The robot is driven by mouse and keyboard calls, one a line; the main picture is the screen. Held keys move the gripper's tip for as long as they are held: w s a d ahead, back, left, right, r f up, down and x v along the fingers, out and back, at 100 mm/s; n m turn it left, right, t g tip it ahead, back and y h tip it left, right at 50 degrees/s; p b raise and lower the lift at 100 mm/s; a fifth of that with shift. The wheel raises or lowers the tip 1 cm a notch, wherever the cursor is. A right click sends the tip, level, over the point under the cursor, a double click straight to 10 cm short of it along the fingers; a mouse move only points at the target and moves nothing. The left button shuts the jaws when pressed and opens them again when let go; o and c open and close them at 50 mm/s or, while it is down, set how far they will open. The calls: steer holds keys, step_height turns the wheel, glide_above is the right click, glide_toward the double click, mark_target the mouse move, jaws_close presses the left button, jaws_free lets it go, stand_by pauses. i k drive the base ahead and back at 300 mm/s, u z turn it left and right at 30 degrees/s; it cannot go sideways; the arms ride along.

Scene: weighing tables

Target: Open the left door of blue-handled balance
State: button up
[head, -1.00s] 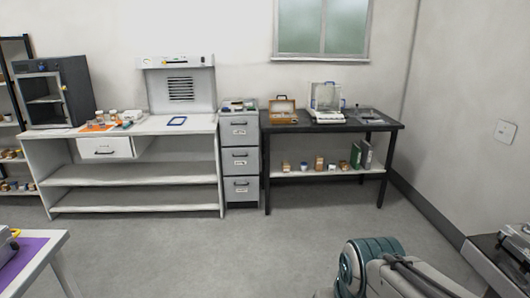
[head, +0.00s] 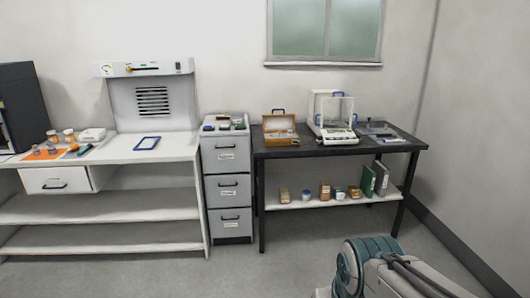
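A white balance (head: 332,118) with a clear glass draft shield stands on the black table (head: 290,152) at the right. Small blue parts that look like handles show at its left side, its right side and its top. Whether its left door is open or shut is too small to tell. My arm shows at the lower right, well short of the table. My gripper is outside the view.
A wooden case (head: 280,128) stands open left of the balance, and a grey tray-like item (head: 376,129) lies right of it. A grey drawer cabinet (head: 228,188) adjoins the table, with a white bench (head: 150,190) further left. The floor (head: 250,272) in front looks clear.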

mark_target(318, 105)
steer(key=z, duration=0.1)
steer(key=i, duration=1.6)
steer(key=z, duration=0.15)
steer(key=i, duration=1.6)
steer(key=z, duration=0.15)
